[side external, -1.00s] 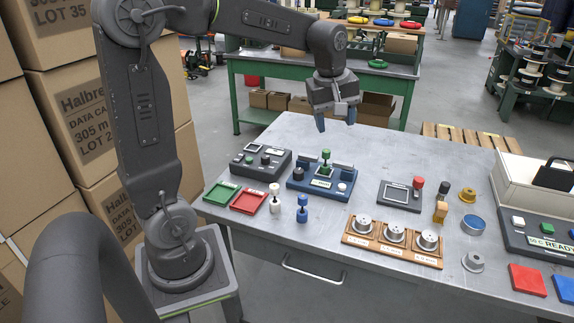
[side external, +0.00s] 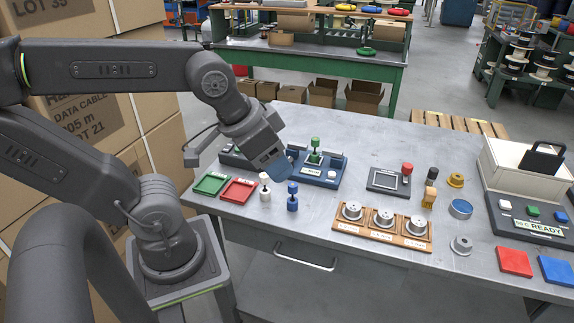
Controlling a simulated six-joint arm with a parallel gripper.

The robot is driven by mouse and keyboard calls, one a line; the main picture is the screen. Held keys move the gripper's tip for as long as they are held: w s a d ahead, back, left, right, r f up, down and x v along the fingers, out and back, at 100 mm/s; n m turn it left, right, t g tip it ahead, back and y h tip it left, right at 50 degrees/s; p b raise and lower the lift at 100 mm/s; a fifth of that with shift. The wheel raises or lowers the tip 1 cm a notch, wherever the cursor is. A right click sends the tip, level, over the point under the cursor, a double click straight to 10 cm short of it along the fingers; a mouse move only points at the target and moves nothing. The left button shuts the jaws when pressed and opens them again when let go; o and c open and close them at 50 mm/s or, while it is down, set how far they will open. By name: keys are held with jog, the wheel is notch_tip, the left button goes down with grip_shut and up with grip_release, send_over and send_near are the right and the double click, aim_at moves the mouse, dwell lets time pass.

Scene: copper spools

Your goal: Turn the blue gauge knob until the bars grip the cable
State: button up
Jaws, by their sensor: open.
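The blue gauge (side external: 334,177) stands on the metal bench, with a green spool-shaped piece (side external: 314,150) upright at its middle and a pale label on its front. The right bar (side external: 336,160) is partly visible beside the green piece; the left bar is hidden. I cannot make out a cable between the bars.
Green (side external: 211,184) and red (side external: 239,191) trays, a white spool-shaped piece (side external: 265,187) and a blue one (side external: 292,197) stand close in front. A dark device (side external: 233,157) is partly behind my gripper. A wooden holder (side external: 382,231) and grey panel (side external: 388,181) lie to the right.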

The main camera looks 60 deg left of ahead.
jog(key=shift+o, duration=0.2)
jog(key=w+a+n+g, duration=0.1)
jog(key=w+a+n, duration=0.1)
jog(key=w+a, duration=0.2)
jog(key=shift+w+r+n+y, duration=0.3)
jog(key=shift+w+r+y, duration=0.1)
jog(key=shift+w, duration=0.35)
jog(key=w+a+f+n+g, duration=0.2)
jog(key=w+a+f+n, duration=0.15)
jog(key=a, duration=0.45)
jog(key=w+a+f+n+g, duration=0.1)
jog(key=w+a+f+n, duration=0.2)
jog(key=a, duration=0.4)
jog(key=w+a+f+n+g, duration=0.2)
jog(key=w+a+f, duration=0.15)
jog(key=a, duration=0.45)
jog(key=shift+h, duration=0.3)
jog(key=f, duration=1.2)
jog(key=shift+w+f, duration=0.15)
jog(key=shift+w, duration=0.05)
jog(key=c, duration=0.9)
